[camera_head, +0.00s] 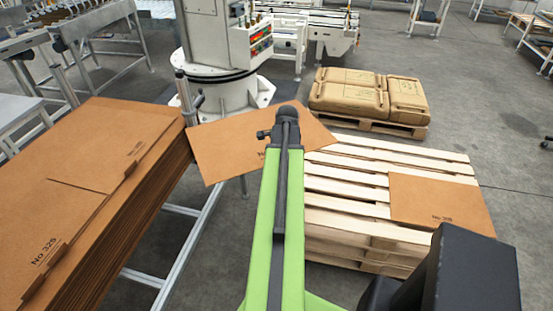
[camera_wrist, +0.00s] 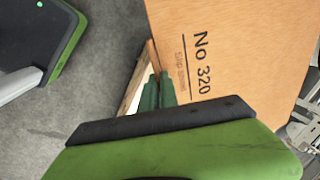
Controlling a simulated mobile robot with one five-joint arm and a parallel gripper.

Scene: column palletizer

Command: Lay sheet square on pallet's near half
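A brown cardboard sheet (camera_head: 225,145) hangs in the air between the stack and the pallet, turned at an angle to the pallet in the head view. In the wrist view the sheet (camera_wrist: 235,45), printed No 320, fills the upper right. My gripper (camera_wrist: 158,90) has its green fingers close together at the sheet's edge and appears shut on it. In the head view my arm hides the fingers. The wooden pallet (camera_head: 340,185) stands to the right. Another cardboard sheet (camera_head: 435,200) lies on its right part; the left slats are bare.
A tall stack of cardboard sheets (camera_head: 85,150) stands on a metal-framed table at left. Behind the pallet, brown sacks (camera_head: 370,95) lie on another pallet. A white machine column (camera_head: 220,50) stands behind the held sheet. Grey floor is free at far right.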

